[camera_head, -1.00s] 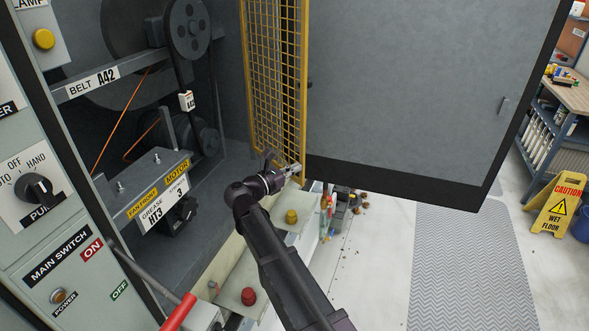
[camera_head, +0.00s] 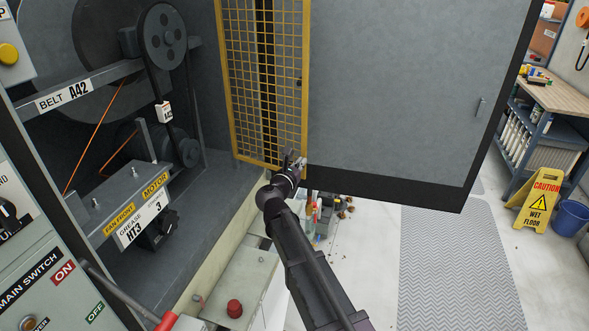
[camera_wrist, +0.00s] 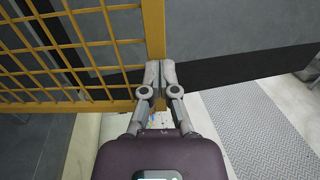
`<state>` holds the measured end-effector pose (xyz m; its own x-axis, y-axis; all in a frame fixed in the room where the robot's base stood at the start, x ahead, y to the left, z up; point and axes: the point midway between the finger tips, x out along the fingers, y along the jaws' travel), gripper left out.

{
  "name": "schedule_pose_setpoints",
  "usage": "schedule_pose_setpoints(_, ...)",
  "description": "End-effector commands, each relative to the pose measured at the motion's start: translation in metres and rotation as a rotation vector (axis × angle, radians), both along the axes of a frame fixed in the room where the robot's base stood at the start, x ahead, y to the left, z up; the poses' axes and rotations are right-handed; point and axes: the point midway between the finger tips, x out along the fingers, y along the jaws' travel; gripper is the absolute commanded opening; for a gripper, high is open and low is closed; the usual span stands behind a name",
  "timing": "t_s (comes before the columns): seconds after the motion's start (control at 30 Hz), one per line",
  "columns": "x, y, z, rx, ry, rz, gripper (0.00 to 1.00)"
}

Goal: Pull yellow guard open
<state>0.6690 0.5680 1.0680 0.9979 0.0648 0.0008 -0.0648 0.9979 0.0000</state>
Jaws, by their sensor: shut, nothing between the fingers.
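The yellow guard (camera_head: 232,90) is a mesh panel in a yellow frame. It stands upright at the right side of the machine opening, beside the grey door. The wrist view shows its lower right corner, with the frame's side bar (camera_wrist: 153,25) and bottom bar (camera_wrist: 60,107). My gripper (camera_head: 293,158) is at this lower corner. In the wrist view my gripper (camera_wrist: 160,72) has its fingers together, shut with nothing between them, at the side bar's right edge. Whether they touch the bar I cannot tell.
The grey door (camera_head: 400,90) stands open on the right. Belts, pulleys and a motor mount (camera_head: 130,200) fill the opening at left. A control panel (camera_head: 50,290) is at lower left. A grey mat (camera_head: 455,260), wet floor sign (camera_head: 540,200) and blue bucket (camera_head: 571,218) are on the right.

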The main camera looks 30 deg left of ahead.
Motion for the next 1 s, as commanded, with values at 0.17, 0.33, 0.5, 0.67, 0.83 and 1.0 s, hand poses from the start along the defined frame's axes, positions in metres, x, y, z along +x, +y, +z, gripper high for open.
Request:
schedule_pose_setpoints(0.17, 0.021, 0.004, 0.0, 0.0, 0.0, 0.032, 0.0)
schedule_pose_setpoints(0.33, 0.04, 0.006, 0.0, 0.0, 0.0, 0.032, 0.0)
schedule_pose_setpoints(0.5, 0.06, 0.009, 0.0, 0.0, 0.0, 0.032, 0.0)
schedule_pose_setpoints(0.67, 0.072, 0.011, 0.0, 0.0, 0.0, 0.033, 0.0)
schedule_pose_setpoints(0.83, 0.075, 0.012, 0.0, 0.0, 0.0, 0.033, 0.0)
schedule_pose_setpoints(1.0, 0.075, 0.012, 0.0, 0.0, 0.0, 0.034, 0.0)
